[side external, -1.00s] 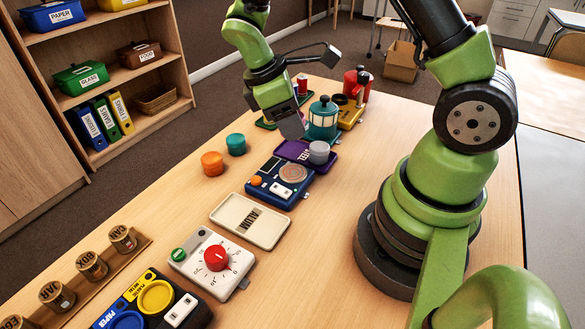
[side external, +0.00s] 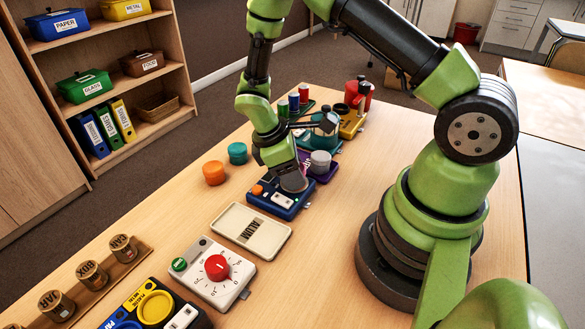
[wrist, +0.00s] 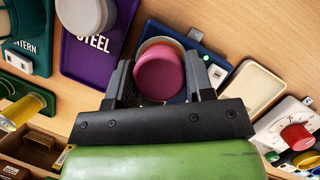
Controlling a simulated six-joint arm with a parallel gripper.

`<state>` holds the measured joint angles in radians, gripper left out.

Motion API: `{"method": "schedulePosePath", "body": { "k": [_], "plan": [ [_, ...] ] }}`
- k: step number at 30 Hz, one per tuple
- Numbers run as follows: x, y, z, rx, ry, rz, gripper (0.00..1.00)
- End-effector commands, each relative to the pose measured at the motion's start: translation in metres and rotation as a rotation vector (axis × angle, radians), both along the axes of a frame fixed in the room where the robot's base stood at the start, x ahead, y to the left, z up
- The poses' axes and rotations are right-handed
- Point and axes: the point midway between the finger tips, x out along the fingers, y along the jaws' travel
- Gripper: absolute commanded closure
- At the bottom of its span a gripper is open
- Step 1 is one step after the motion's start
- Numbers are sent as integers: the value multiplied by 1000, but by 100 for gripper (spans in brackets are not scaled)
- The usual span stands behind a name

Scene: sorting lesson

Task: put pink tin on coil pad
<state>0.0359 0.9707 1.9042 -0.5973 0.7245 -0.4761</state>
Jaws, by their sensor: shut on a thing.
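The pink tin (wrist: 160,74) is between my gripper's jaws (wrist: 161,88) in the wrist view, its round pink top facing the camera. My gripper is shut on it. The coil pad is the round plate on the blue unit (side external: 268,203); the blue unit also shows in the wrist view (wrist: 218,62). In the side view my gripper (side external: 292,184) is low over the coil pad and hides most of it and the tin. In the wrist view a pale round rim shows just beyond the tin. I cannot tell whether the tin touches the pad.
The purple STEEL tray (wrist: 85,72) with a grey tin (wrist: 86,12) lies close beside the blue unit. The cream ALUM tray (side external: 250,231) is on the other side. A teal lantern (side external: 324,133) stands behind. Orange (side external: 214,172) and teal (side external: 237,153) tins stand to the left.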

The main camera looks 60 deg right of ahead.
Motion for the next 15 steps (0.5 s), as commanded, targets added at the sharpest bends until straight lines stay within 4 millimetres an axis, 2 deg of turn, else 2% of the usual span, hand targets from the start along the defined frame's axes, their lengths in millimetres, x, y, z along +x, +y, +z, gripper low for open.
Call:
{"method": "schedulePosePath", "body": {
  "k": [1,2,4,5,15],
  "plan": [
    [0,0,-2,-1,1,0,76],
    [0,0,-1,0,0,0,45],
    [0,0,-1,0,0,0,29],
    [0,0,-1,0,0,0,26],
    [1,0,4,-1,-2,1,26]
  ]
}}
